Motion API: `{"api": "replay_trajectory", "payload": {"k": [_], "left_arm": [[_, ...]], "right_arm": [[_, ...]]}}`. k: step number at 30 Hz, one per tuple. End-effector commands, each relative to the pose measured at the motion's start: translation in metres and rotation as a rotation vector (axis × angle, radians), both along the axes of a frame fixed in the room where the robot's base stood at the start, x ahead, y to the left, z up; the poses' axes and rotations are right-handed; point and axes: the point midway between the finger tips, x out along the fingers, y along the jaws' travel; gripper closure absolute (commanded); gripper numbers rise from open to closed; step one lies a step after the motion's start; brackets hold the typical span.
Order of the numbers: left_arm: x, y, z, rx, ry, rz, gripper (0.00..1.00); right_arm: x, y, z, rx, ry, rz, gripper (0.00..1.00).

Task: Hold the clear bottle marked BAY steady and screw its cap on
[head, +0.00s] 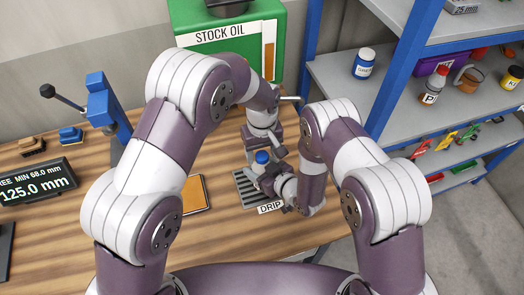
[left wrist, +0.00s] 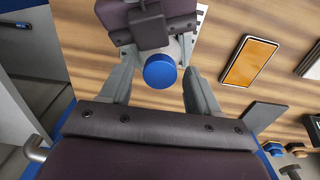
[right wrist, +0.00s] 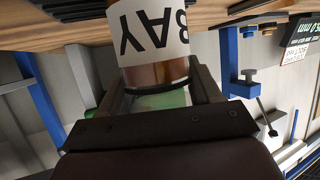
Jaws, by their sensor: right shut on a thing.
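The clear bottle marked BAY (right wrist: 155,25) holds brown liquid and fills the top of the right wrist view, its label upside down there. My right gripper (right wrist: 155,82) is shut on the bottle, one finger on each side. The blue cap (head: 262,157) shows at the bottle's top in the head view, above the drip tray. In the left wrist view the cap (left wrist: 160,71) sits between the spread fingers of my left gripper (left wrist: 161,80), with gaps on both sides. The cap's lower edge and the bottle's neck are hidden, so I cannot tell how it sits.
The slotted DRIP tray (head: 246,193) lies under my grippers. A green STOCK OIL tank (head: 215,45) stands behind. An orange-faced panel (head: 195,194) lies on the bench, with a blue stand (head: 104,108) and a 125.0 mm display (head: 38,184) at left. Shelves (head: 400,90) stand right.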

Motion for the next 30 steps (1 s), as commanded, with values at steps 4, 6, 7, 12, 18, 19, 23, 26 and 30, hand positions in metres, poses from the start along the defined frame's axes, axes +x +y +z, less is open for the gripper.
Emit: {"api": "replay_trajectory", "payload": {"k": [4,6,7,12,18,19,23,26,30], "left_arm": [[0.000,0.000,0.000,0.000,0.000,0.000,0.38],[0.000,0.000,0.002,-0.001,-0.001,0.000,0.38],[0.000,0.000,0.004,-0.001,-0.001,0.000,0.38],[0.001,0.000,0.029,-0.002,-0.004,0.000,0.38],[0.000,0.000,0.045,0.000,0.000,0.000,0.38],[0.000,0.000,0.045,0.000,0.000,0.000,0.38],[0.000,0.000,0.045,0.000,0.000,0.000,0.38],[0.000,0.000,0.045,0.000,0.000,0.000,0.25],[0.000,0.000,0.045,0.000,0.000,0.000,0.08]], "right_arm": [[0.000,0.000,0.000,0.000,0.000,0.000,1.00],[0.000,0.000,0.000,0.000,0.000,0.000,1.00],[0.000,0.000,0.000,0.000,0.000,0.000,1.00],[0.000,0.000,0.000,0.000,0.000,0.000,1.00],[0.000,0.000,0.000,0.000,0.000,0.000,1.00],[0.000,0.000,0.000,0.000,0.000,0.000,1.00],[0.000,0.000,0.000,0.000,0.000,0.000,1.00],[0.000,0.000,0.000,0.000,0.000,0.000,1.00],[0.000,0.000,0.000,0.000,0.000,0.000,1.00]]}}
